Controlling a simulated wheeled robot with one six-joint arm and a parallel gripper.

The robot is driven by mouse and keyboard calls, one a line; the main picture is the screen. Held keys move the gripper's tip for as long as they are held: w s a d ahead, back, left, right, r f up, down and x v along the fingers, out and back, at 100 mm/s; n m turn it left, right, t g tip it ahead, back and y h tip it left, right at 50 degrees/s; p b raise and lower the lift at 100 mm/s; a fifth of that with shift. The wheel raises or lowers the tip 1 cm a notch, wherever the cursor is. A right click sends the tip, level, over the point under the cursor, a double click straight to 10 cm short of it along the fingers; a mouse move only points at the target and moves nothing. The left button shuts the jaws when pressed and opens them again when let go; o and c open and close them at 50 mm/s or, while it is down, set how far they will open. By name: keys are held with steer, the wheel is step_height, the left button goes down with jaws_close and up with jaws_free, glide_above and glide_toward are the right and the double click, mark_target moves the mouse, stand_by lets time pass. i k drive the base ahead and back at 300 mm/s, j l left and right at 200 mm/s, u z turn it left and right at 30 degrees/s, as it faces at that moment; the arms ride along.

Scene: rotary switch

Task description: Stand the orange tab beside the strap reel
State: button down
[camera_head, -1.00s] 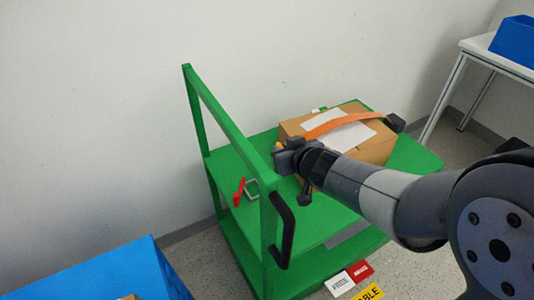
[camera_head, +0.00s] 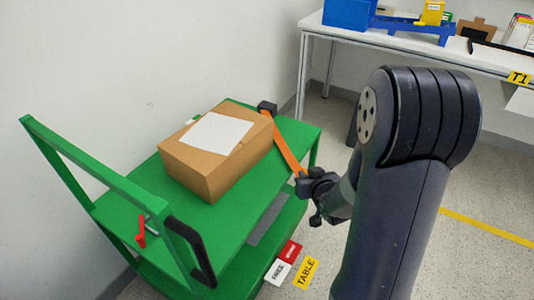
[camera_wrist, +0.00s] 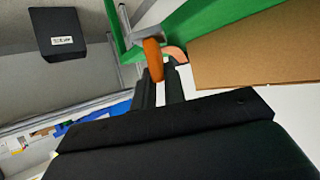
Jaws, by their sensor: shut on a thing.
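The orange tab (camera_wrist: 153,60) is held between the fingers of my gripper (camera_head: 305,180), which is shut on it. An orange strap (camera_head: 286,145) runs taut from my gripper back to the black strap reel (camera_head: 267,107) at the trolley's far edge. The strap passes beside the right side of the carton (camera_head: 215,150), not over its top. My gripper is in front of the reel, apart from it, near the trolley's right edge. In the wrist view the strap is mostly hidden behind the tab and fingers.
The carton with a white sheet stands on the green trolley (camera_head: 130,200). The trolley has a black handle (camera_head: 192,250) and a red lever (camera_head: 141,232). A white bench (camera_head: 400,38) with blue bins stands behind.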

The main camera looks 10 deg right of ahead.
mark_target(294, 125)
steer(key=l+z, duration=0.1)
steer(key=l, duration=0.65)
steer(key=i+l, duration=0.15)
steer(key=l, duration=0.6)
steer(key=i+z, duration=0.25)
steer(key=i, duration=0.9)
